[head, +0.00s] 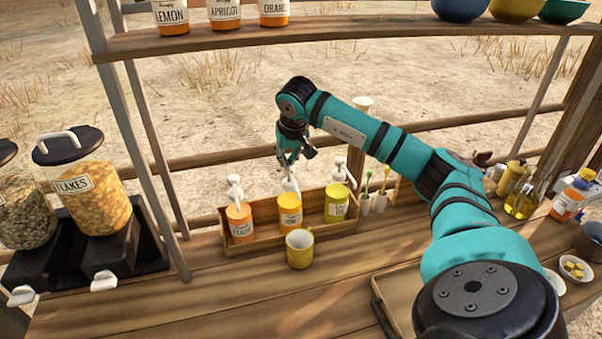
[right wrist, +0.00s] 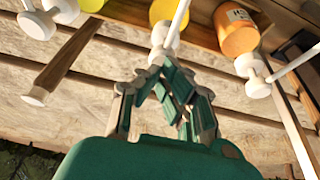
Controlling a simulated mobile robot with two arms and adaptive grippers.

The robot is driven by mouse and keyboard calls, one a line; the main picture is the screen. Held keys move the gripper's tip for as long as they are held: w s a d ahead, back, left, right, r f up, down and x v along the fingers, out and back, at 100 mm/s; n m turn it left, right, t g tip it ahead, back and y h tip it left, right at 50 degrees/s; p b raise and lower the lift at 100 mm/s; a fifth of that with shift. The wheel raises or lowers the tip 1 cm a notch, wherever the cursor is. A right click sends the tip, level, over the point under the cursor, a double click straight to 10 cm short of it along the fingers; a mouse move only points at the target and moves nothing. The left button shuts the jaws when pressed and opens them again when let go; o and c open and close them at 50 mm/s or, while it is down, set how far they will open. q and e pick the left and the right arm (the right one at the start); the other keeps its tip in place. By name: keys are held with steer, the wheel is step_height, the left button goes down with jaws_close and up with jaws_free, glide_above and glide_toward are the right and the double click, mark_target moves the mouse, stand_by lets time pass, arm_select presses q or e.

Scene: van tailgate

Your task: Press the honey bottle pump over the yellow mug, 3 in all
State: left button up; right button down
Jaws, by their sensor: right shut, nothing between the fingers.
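The honey bottle (head: 290,214) is yellow-orange with a white pump, and stands in the middle of a wooden tray between two other pump bottles. The yellow mug (head: 299,250) stands upright on the counter just in front of it. My right gripper (head: 290,160) is shut and empty, fingers pointing down right above the honey pump. In the right wrist view, its closed fingertips (right wrist: 165,75) overlap the white pump head of the honey bottle (right wrist: 167,12); whether they touch it I cannot tell. The mug's inside is too small to judge. My left gripper is not in view.
An orange pump bottle (head: 239,221) and a yellow-green one (head: 337,204) flank the honey in the tray (head: 241,246). Cereal dispensers (head: 88,200) stand left. A shelf (head: 340,32) with jars and bowls crosses above. The counter left of the mug is clear.

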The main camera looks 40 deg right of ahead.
steer(key=shift+s+a+f+b, duration=0.1)
steer(key=shift+f+b, duration=0.5)
steer(key=shift+f, duration=0.55)
steer(key=shift+r, duration=0.1)
steer(key=shift+r+p, duration=1.5)
steer(key=shift+r, duration=0.05)
